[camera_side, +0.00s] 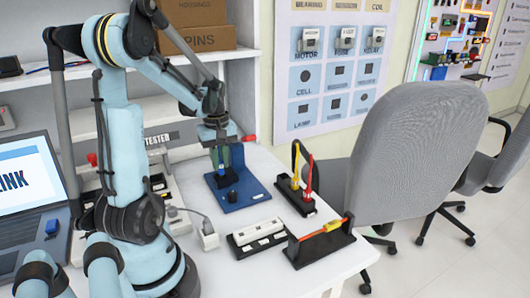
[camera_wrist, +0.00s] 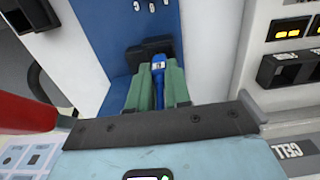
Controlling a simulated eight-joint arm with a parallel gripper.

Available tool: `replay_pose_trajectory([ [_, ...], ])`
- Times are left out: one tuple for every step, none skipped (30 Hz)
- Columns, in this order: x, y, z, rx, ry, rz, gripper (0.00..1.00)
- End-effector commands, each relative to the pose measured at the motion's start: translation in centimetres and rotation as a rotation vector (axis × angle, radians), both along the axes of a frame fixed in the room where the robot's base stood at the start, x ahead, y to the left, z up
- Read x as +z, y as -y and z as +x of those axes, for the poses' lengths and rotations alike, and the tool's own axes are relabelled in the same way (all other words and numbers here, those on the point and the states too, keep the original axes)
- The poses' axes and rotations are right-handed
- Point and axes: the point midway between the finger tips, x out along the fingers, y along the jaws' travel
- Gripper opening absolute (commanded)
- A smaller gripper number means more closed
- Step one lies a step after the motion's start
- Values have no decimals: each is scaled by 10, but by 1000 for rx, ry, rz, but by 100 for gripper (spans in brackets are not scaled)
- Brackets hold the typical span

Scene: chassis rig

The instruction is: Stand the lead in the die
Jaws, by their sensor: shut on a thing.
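My gripper (camera_side: 221,156) is shut on a blue lead (camera_wrist: 158,72), which shows between its green fingers in the wrist view. The lead's head points toward a black block (camera_wrist: 147,50) on a blue fixture (camera_wrist: 95,30). I take this block to be the die, but cannot be sure. In the side view the gripper is over the blue fixture (camera_side: 250,190), near its upright back plate. The lead's far end is hidden, and I cannot tell whether it touches the black block.
A black rack (camera_side: 294,198) with upright yellow and red leads stands right of the fixture. A black cradle (camera_side: 319,246) holds a red-and-yellow lead lying across it. A white socket strip (camera_side: 259,232) lies nearby. A laptop (camera_side: 28,190) is at left. A grey chair (camera_side: 415,150) stands beyond the table edge.

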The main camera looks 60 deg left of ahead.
Motion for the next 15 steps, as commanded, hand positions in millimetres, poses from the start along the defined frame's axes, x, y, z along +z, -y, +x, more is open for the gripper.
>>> replay_pose_trajectory([
  [-1,0,0,0,0,0,0],
  [-2,0,0,0,0,0,0],
  [-3,0,0,0,0,0,0],
  [-4,0,0,0,0,0,0],
  [-4,0,0,0,0,0,0],
  [-5,0,0,0,0,0,0],
  [-6,0,0,0,0,0,0],
  [-6,0,0,0,0,0,0],
  [-7,0,0,0,0,0,0],
  [-7,0,0,0,0,0,20],
  [-7,0,0,0,0,0,24],
  [-7,0,0,0,0,0,30],
  [-7,0,0,0,0,0,35],
  [-7,0,0,0,0,0,39],
  [-7,0,0,0,0,0,46],
])
